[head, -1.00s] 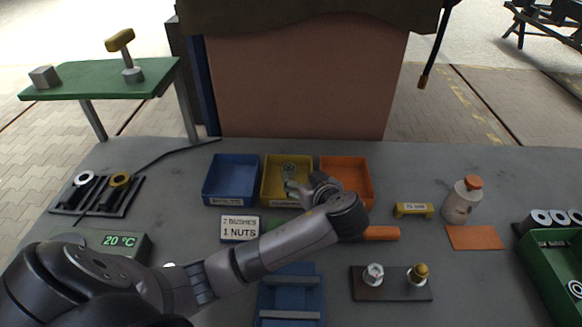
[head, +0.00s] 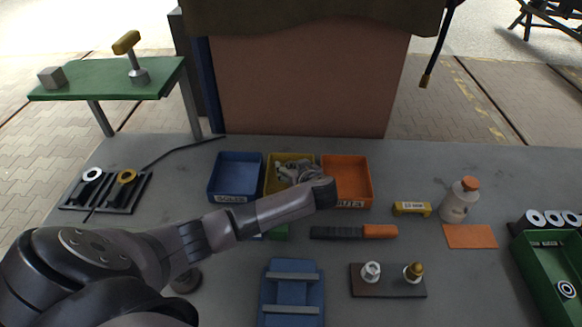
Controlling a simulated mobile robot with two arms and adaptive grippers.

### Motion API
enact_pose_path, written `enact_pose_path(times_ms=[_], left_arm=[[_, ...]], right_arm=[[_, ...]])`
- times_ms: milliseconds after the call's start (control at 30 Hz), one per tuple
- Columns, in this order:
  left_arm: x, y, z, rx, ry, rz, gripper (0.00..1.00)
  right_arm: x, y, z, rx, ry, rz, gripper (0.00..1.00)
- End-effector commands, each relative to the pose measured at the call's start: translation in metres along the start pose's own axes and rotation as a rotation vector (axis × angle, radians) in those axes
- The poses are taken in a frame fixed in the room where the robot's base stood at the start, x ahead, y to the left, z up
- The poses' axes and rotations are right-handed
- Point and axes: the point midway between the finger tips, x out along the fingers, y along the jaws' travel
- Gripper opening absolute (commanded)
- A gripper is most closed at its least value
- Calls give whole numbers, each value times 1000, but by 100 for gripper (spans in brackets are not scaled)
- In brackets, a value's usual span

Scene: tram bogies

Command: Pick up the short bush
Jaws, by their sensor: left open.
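My left gripper (head: 292,173) is over the yellow bin (head: 272,190), its fingers grey against the bin's inside. It is open, and I cannot see anything between the fingers. The hand hides most of what is in the bin. No part that I can surely call the short bush shows. Ring-shaped parts show elsewhere: a silver ring (head: 91,174) and a brass ring (head: 127,176) on the black rack, and a ring (head: 567,289) in the green crate. My right gripper is not in view.
A blue bin (head: 235,168) and an orange bin (head: 347,172) flank the yellow one. In front lie a file with an orange handle (head: 380,231), a blue fixture (head: 291,291) and a dark plate (head: 390,290) with two fittings. A bottle (head: 460,201) stands right.

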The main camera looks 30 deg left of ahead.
Motion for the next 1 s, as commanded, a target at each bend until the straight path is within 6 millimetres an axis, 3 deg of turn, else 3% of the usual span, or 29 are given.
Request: enact_pose_path(times_ms=[267,1000], left_arm=[[3,0,0,-1,0,0,56],[2,0,0,-1,0,1,7]], right_arm=[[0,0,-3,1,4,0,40],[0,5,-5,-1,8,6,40]])
